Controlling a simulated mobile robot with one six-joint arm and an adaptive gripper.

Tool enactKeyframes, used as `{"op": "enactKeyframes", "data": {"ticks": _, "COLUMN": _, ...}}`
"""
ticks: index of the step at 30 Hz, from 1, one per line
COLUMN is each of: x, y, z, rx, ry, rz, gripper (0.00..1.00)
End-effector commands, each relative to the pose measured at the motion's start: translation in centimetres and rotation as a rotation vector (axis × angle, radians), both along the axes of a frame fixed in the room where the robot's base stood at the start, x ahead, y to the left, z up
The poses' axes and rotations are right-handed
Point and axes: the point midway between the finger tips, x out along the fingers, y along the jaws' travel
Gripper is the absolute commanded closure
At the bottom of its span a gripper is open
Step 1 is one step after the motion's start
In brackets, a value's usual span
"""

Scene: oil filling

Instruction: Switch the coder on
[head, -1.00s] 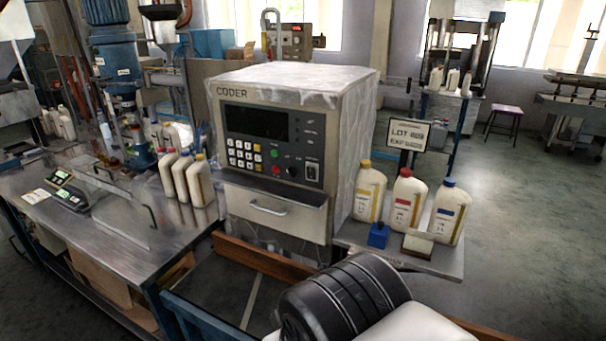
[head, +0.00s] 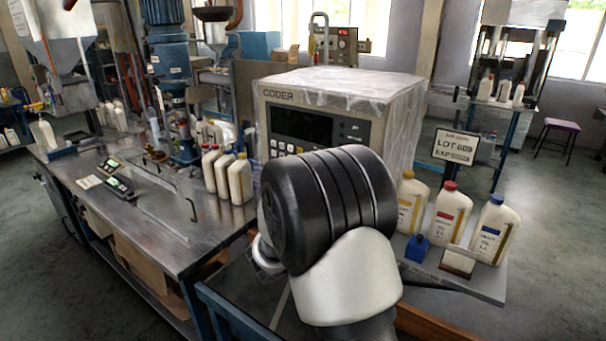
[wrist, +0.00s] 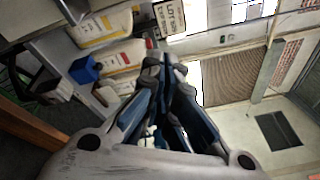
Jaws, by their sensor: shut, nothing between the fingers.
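The coder (head: 409,110) is a beige-grey box with a clear plastic cover on top and a dark screen (head: 302,125) on its front. In the head view my own arm hides most of its front panel, including the red button and switch area; part of the keypad shows at the left. My gripper (wrist: 168,62) shows in the wrist view with its fingertips together and nothing between them.
Bottles with yellow, red and blue caps (head: 447,217) stand on a shelf right of the coder, beside a blue block (head: 416,248) and a lot sign (head: 454,147). A steel bench (head: 150,240) with several bottles stands left. Open floor lies at the right.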

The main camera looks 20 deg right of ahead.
Motion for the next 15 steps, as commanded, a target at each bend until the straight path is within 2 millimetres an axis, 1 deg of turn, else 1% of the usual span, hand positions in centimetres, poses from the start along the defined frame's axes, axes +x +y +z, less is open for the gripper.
{"op": "enactKeyframes", "data": {"ticks": 1, "x": 2.1, "y": 0.3, "z": -1.4, "rx": -0.078, "ry": 0.106, "rz": 0.055, "gripper": 1.00}}
{"op": "enactKeyframes", "data": {"ticks": 3, "x": 4.5, "y": 1.0, "z": -2.5, "rx": -0.177, "ry": 0.224, "rz": 0.122, "gripper": 1.00}}
{"op": "enactKeyframes", "data": {"ticks": 6, "x": 6.8, "y": 1.9, "z": -3.8, "rx": -0.278, "ry": 0.333, "rz": 0.188, "gripper": 1.00}}
{"op": "enactKeyframes", "data": {"ticks": 10, "x": 8.1, "y": 2.5, "z": -4.5, "rx": -0.339, "ry": 0.393, "rz": 0.224, "gripper": 1.00}}
{"op": "enactKeyframes", "data": {"ticks": 15, "x": 8.3, "y": 2.6, "z": -4.6, "rx": -0.346, "ry": 0.399, "rz": 0.228, "gripper": 1.00}}
